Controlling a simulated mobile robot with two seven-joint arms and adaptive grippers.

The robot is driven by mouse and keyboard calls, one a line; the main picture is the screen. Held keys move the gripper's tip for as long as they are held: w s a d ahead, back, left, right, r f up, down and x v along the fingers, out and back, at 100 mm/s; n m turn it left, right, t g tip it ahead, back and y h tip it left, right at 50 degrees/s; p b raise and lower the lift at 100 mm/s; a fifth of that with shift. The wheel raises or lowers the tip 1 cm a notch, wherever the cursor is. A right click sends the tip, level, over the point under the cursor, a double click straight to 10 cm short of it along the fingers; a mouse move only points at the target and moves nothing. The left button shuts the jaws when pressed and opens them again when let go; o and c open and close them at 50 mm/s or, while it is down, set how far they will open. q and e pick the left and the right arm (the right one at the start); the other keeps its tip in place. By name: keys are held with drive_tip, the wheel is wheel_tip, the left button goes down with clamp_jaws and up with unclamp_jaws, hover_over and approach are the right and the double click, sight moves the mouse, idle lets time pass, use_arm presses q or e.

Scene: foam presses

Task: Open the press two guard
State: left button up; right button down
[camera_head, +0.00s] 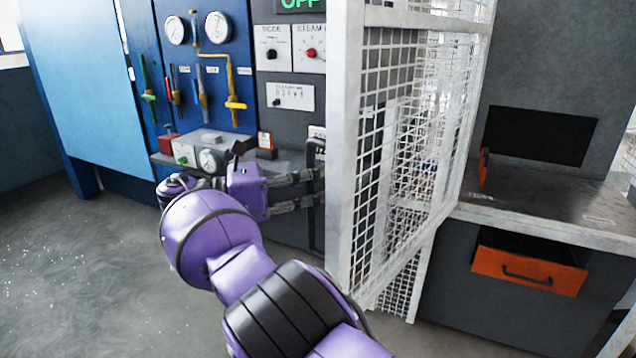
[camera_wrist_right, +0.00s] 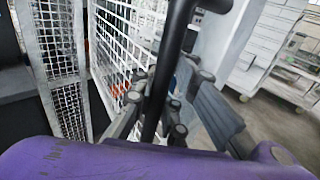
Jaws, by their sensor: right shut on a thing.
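The guard (camera_head: 400,170) is a white-framed panel of white wire mesh in the middle of the head view, standing edge-on towards me. It runs back towards the press counter. A black vertical bar handle (camera_head: 313,225) is at the left side of its near post. My right gripper (camera_head: 314,188) reaches the handle from the left, with its fingers shut around it. In the right wrist view the black handle (camera_wrist_right: 176,40) passes between the fingers (camera_wrist_right: 160,103), with the mesh (camera_wrist_right: 125,40) behind. The post partly hides the fingertips in the head view. My left gripper is not in view.
A blue panel (camera_head: 212,100) with gauges and coloured levers stands at the left, beside a grey control panel (camera_head: 290,130). An orange drawer (camera_head: 528,272) juts out under the counter (camera_head: 570,215) at the right. The floor (camera_head: 70,270) at the left is clear.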

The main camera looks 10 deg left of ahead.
drive_tip(key=shift+s+a+f, duration=0.2)
drive_tip(key=shift+s+a, duration=0.05)
